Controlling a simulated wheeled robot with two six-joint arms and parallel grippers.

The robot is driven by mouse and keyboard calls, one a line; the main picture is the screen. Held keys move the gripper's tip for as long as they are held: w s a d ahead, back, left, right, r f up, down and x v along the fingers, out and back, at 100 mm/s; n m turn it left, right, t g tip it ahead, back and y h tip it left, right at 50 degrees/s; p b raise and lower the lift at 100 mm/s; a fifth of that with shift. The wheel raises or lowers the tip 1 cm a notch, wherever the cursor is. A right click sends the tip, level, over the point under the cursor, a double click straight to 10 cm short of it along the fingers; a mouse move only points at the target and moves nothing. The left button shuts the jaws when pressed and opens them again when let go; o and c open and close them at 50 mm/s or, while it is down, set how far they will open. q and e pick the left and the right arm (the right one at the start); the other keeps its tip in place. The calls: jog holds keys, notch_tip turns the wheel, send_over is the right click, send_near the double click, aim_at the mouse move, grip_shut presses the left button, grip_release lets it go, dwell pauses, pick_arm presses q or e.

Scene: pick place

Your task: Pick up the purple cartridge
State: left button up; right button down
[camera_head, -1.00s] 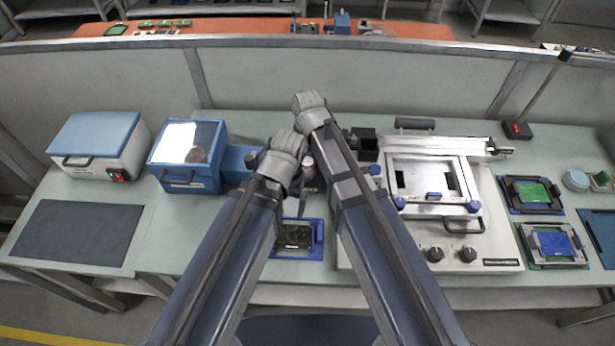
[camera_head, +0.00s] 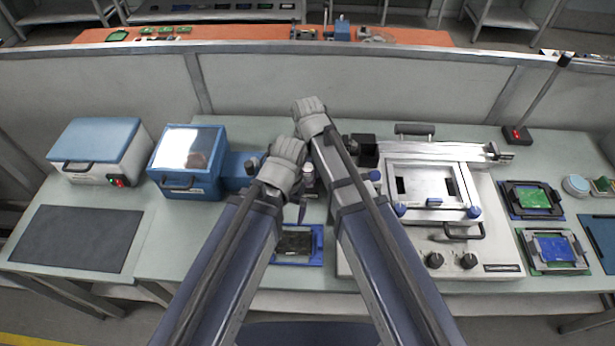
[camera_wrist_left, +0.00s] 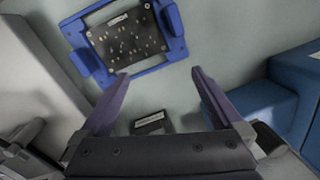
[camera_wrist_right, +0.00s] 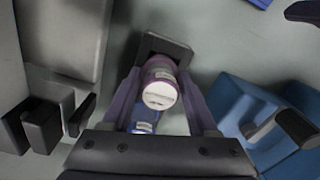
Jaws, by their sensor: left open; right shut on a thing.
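The purple cartridge (camera_wrist_right: 162,70) shows end-on in the right wrist view, with a round white label or cap facing the camera. My right gripper (camera_wrist_right: 160,87) is shut on it, one finger on each side. A dark square piece (camera_wrist_right: 170,50) shows behind the cartridge; whether they touch cannot be told. My left gripper (camera_wrist_left: 160,74) is open and empty, beside the blue fixture with a black board (camera_wrist_left: 125,40). In the head view my arms hide most of the right gripper.
A silver press-like machine (camera_head: 480,235) stands to the right. A blue box (camera_head: 187,160) and a white box with a blue lid (camera_head: 95,150) stand left. Green and blue boards in frames (camera_head: 553,248) lie far right. A dark mat (camera_head: 75,238) is bare.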

pick_arm(q)
jog(key=shift+r, duration=0.1)
pick_arm(e)
jog(key=shift+r, duration=0.1)
notch_tip(320, 180, up, 10)
jog(key=p, duration=1)
pick_arm(q)
notch_tip(320, 180, up, 10)
